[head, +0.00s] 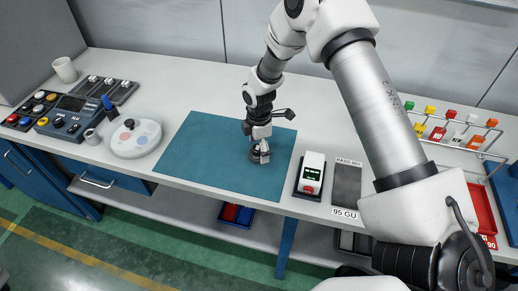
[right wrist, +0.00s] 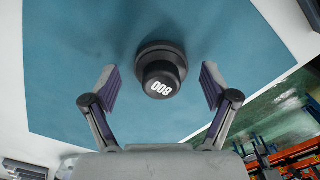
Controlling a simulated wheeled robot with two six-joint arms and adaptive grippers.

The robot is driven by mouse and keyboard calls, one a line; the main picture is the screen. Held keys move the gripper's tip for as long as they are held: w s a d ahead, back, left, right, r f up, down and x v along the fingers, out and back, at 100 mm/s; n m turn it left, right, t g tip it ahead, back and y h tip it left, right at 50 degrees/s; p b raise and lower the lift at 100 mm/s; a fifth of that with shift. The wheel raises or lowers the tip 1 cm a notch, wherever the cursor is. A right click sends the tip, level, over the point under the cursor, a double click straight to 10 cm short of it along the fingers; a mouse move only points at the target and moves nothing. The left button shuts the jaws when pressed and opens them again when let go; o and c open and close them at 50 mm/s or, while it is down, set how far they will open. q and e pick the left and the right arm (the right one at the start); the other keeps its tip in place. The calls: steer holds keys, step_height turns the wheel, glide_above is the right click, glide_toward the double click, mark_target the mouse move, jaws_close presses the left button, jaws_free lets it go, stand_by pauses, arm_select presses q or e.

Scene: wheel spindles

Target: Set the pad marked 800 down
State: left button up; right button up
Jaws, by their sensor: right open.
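The pad marked 800 (right wrist: 161,82) is a black round knob on a wider dark base, with white digits on its top. It stands on the teal mat (right wrist: 75,70), which is also in the head view (head: 205,140). My right gripper (right wrist: 158,86) is open, one finger on each side of the pad, with clear gaps between fingers and pad. In the head view my right gripper (head: 263,146) is low over the mat and partly hides the pad. My left gripper is not in view.
Left of the mat are a round white tray (head: 136,139), a control box (head: 70,117) and a white cup (head: 65,70). Right of it are a white-and-red device (head: 311,172), a grey plate (head: 346,185) and a rack of coloured blocks (head: 455,127). Most of the mat is bare.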

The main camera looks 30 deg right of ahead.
step_height(320, 180, up, 11)
steer(key=b, duration=0.2)
steer(key=shift+r+b, duration=0.2)
steer(key=shift+b, duration=0.15)
